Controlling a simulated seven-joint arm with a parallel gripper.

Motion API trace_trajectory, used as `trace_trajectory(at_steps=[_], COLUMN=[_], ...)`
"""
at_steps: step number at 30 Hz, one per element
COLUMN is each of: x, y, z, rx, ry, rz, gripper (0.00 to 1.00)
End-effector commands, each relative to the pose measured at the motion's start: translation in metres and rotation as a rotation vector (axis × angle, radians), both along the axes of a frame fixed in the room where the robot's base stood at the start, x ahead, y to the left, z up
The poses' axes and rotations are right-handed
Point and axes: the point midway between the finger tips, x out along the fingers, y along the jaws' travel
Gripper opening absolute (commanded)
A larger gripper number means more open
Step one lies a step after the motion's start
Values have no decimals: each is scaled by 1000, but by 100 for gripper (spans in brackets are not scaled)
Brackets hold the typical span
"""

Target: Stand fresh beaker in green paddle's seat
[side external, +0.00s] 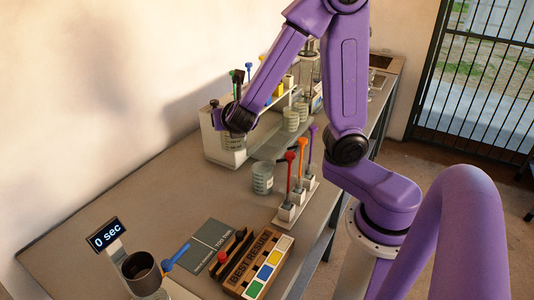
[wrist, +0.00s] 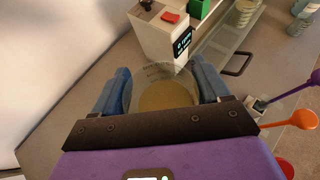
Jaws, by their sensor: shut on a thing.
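My gripper (wrist: 165,92) has blue fingers, one on each side of a clear beaker (wrist: 166,72), and is shut on it. The beaker has markings on its wall and looks pale tan inside. A green-topped paddle (side external: 248,66) stands up from the machine. A green block (wrist: 203,8) on the machine shows in the wrist view; the seat below it is not clearly visible.
Other beakers (side external: 290,121) stand along the machine. Another beaker (side external: 262,178) stands on the table beside a rack (side external: 296,204) of red, orange and purple paddles. A colored sample box (side external: 267,266), dark cup (side external: 141,270) and timer (side external: 107,234) are nearer.

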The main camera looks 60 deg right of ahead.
Motion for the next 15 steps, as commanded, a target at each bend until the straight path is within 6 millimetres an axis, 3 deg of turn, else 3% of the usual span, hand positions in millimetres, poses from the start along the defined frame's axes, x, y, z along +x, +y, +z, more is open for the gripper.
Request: trace_trajectory(at_steps=[3, 15], x=[1, 0], y=[0, 0], z=[22, 79], rx=[7, 4], ry=[-8, -4], rz=[-1, 0], gripper=[38, 38])
